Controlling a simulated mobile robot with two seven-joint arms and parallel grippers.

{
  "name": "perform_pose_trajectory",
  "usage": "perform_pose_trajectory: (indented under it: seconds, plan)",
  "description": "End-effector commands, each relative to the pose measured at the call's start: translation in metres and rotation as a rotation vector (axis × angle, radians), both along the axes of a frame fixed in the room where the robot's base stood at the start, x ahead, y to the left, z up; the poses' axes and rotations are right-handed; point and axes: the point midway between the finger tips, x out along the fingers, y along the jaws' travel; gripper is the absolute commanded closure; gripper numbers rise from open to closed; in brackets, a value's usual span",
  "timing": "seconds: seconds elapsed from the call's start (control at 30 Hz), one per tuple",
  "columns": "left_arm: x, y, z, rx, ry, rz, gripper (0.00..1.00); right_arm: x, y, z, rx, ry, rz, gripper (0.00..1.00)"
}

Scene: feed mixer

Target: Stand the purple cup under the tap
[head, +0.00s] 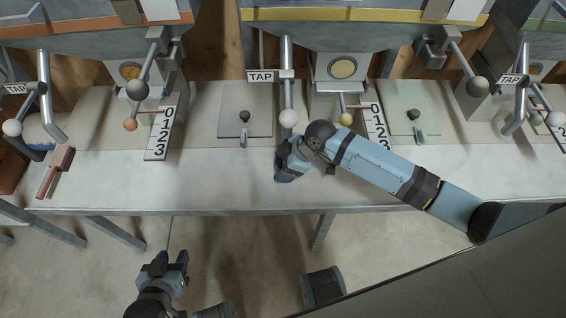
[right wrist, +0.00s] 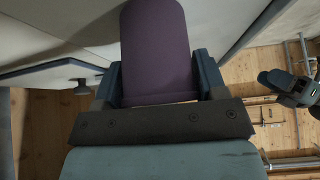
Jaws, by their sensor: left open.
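The purple cup (right wrist: 157,55) shows in the right wrist view between the two fingers of my right gripper (right wrist: 157,85), which look closed on its sides. In the head view my right gripper (head: 284,168) is over the pale counter, just in front of the middle tap (head: 287,85) with its white ball handle (head: 289,118). The cup is hidden there behind the gripper, and I cannot tell whether it touches the counter. My left gripper (head: 168,264) is open and empty, low in front of the counter; it also shows in the right wrist view (right wrist: 288,88).
More taps stand at the left (head: 43,95) and right (head: 521,85). A red-handled tool (head: 57,172) lies at the counter's left. A grey plate with a small knob (head: 244,115) and number strips (head: 163,135) lie near the middle tap. The counter's front strip (head: 200,185) is clear.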

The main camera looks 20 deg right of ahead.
Motion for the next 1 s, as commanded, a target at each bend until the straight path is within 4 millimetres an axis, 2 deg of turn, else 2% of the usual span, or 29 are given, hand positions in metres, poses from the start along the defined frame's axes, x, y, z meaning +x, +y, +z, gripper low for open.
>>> perform_pose_trajectory:
  seconds: [0.03,0.1,0.47,0.57,0.8,1.0]
  plan:
    - [0.0,-0.001,0.0,-0.003,0.0,0.002,0.57,0.0,0.0,0.0,0.0,0.0,0.0,0.23]
    - [0.0,-0.002,0.001,-0.005,0.0,0.004,0.57,0.0,0.0,0.0,0.0,0.0,0.0,0.11]
    - [0.0,-0.002,0.002,-0.006,-0.001,0.003,0.57,0.0,-0.002,0.007,-0.001,-0.002,-0.001,0.11]
    - [0.0,-0.001,0.004,-0.002,-0.003,0.0,0.57,-0.002,-0.009,0.018,-0.001,-0.003,0.0,0.11]
    - [0.0,0.002,0.007,0.011,-0.012,-0.009,0.57,-0.012,-0.036,0.062,-0.002,-0.004,0.001,0.11]
    - [0.0,0.002,0.009,0.013,-0.013,-0.01,0.57,-0.018,-0.054,0.091,-0.002,-0.002,0.001,0.11]
